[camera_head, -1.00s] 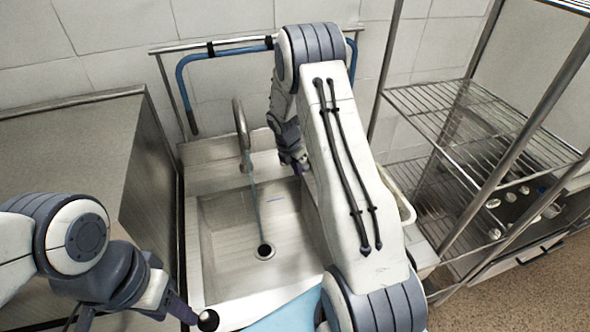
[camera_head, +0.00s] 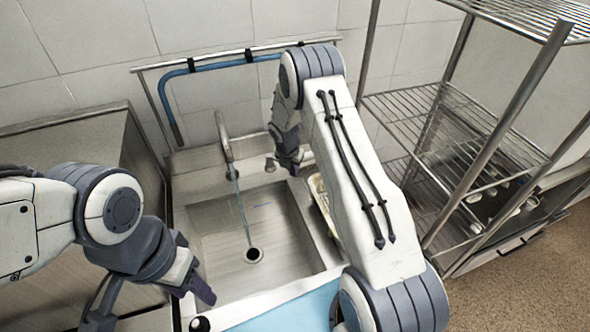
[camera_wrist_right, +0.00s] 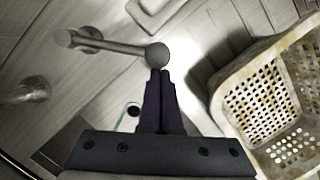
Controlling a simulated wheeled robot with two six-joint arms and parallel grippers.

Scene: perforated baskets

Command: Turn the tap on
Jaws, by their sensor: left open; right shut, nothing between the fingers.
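The curved metal tap (camera_head: 224,137) stands at the back of the sink (camera_head: 225,215). A thin bluish stream of water (camera_head: 242,210) runs from its spout to the drain. The tap lever (camera_head: 270,163) shows beside my right gripper (camera_head: 293,168). In the right wrist view the lever's round end (camera_wrist_right: 157,54) is just beyond the tips of my right gripper (camera_wrist_right: 160,75). The fingers are shut with nothing between them; I cannot tell whether they touch the lever. My left gripper (camera_head: 205,291) is open and empty over the sink's front left edge.
A perforated basket (camera_wrist_right: 228,98) stands close to the right of my right gripper; it is partly hidden by my arm in the head view. A wire shelf rack (camera_head: 400,105) stands at the right. A blue pipe (camera_head: 230,63) runs along the back wall.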

